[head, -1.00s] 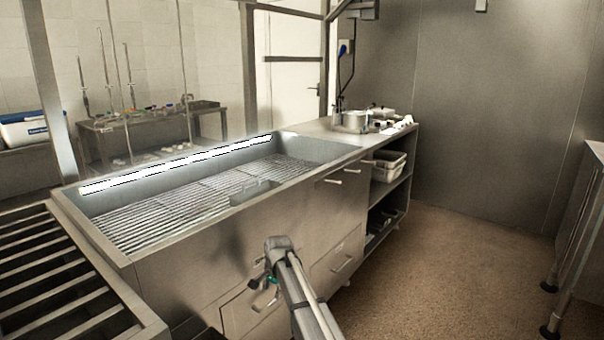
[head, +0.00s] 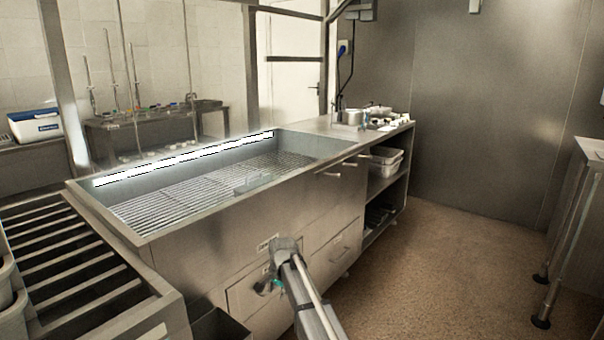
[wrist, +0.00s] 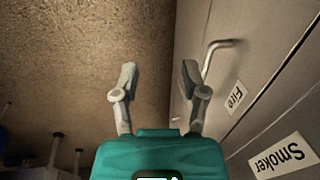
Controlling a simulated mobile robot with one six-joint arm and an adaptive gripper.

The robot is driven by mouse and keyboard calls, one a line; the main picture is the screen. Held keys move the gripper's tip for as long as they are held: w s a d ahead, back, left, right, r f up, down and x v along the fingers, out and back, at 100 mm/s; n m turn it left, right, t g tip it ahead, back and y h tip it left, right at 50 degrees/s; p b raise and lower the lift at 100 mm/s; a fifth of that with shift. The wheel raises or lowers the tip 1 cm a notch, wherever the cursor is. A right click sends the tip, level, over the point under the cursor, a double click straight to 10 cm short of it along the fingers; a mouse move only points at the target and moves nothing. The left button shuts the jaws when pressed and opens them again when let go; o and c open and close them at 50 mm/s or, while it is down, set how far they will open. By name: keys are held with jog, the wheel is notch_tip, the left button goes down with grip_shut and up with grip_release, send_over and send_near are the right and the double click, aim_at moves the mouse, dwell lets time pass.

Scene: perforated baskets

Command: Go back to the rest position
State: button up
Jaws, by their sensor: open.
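My gripper (wrist: 159,74) is open in the wrist view, with its two grey fingers spread apart and nothing between them. Its teal body fills the bottom of that view. In the head view my gripper (head: 264,287) is small and dark. It hangs at the end of my arm, in front of the lower drawers of the steel counter (head: 190,260). In the wrist view a drawer handle (wrist: 218,45) shows just right of the right finger. I cannot tell whether that finger touches the drawer front.
A steel slatted table (head: 165,315) stands at the lower left, with pale baskets (head: 12,315) at its edge. A steel side table (head: 590,150) stands at the right. Brown floor (head: 450,270) is clear between. Labels "Fire" (wrist: 236,96) and "Smoker" (wrist: 284,156) mark the drawers.

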jog(key=s+d+f+n+g+h+b, duration=0.1)
jog(key=s+d+f+n+b, duration=0.25)
jog(key=s+d, duration=0.95)
jog(key=s+d+f+n+h+b, duration=0.1)
jog(key=s+d+f+n+b, duration=0.2)
jog(key=s+d, duration=1)
notch_tip(320, 180, up, 39)
jog(key=s+a+p, duration=0.1)
jog(key=p, duration=3.8)
jog(key=shift+s+f+n, duration=0.2)
jog(key=shift+n, duration=0.15)
